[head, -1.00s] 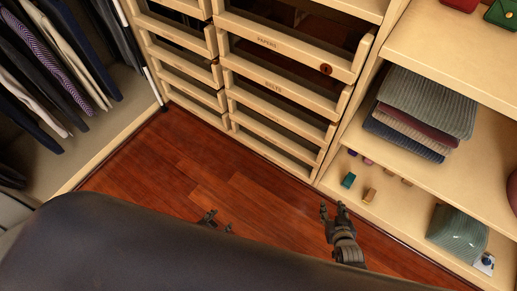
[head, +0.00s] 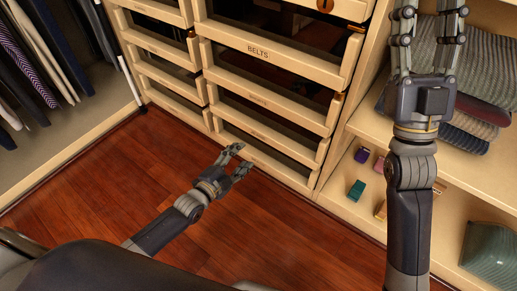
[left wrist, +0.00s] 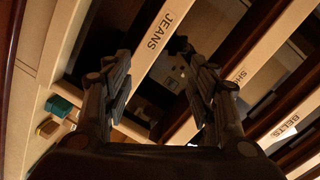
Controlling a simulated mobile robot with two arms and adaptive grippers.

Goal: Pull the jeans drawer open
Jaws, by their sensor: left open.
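The jeans drawer (head: 285,147) is one of the low pale wood drawers in the right-hand column. Its front, marked JEANS (left wrist: 160,30), shows clearly in the left wrist view; in the head view its label is too small to read. My left gripper (head: 241,157) is open and empty, low in front of this column. In the left wrist view its fingers (left wrist: 157,72) spread on either side of the JEANS front, apparently short of it. My right gripper (head: 430,30) is raised at the right, fingers spread and empty, in front of the shelves.
The belts drawer (head: 300,67) is higher in the same column. Another drawer column (head: 165,45) stands to its left. Shelves at the right hold folded knitwear (head: 485,60) and small boxes (head: 357,190). Clothes hang at the left. The wood floor (head: 95,185) is clear.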

